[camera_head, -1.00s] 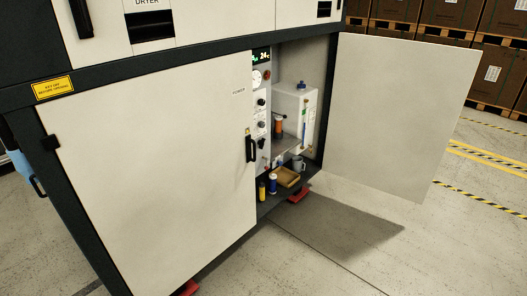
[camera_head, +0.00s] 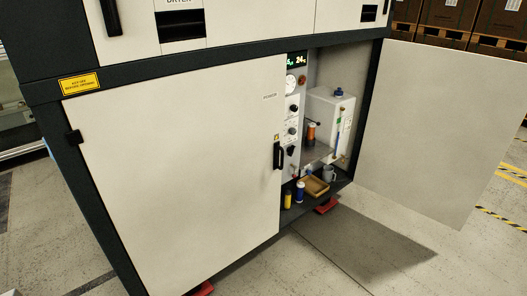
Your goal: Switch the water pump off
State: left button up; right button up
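A large cabinet with dark edges fills the view. Its left door (camera_head: 180,180) is closed and its right door (camera_head: 440,130) stands wide open. In the open bay is a narrow control panel (camera_head: 293,120) with a lit green and white display (camera_head: 296,61), a round gauge (camera_head: 291,85) and several dark knobs. A white tank with a blue cap (camera_head: 330,115) stands behind, with an orange and dark cylinder (camera_head: 311,134) in front of it. I cannot tell which control belongs to the water pump. Neither gripper is in view.
On the bay's floor are a yellow bottle (camera_head: 287,200), a blue bottle (camera_head: 300,192), a brown tray (camera_head: 315,188) and a grey mug (camera_head: 329,173). Stacked brown boxes on pallets (camera_head: 450,22) stand at the back right. The floor before the bay (camera_head: 380,250) is clear.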

aim_at(291, 150)
jog(key=i+l+u, duration=0.3)
jog(key=l+u, duration=0.3)
jog(key=l, duration=0.15)
jog(key=i+l+u, duration=0.1)
jog(key=l+u, duration=0.2)
jog(key=l, duration=0.15)
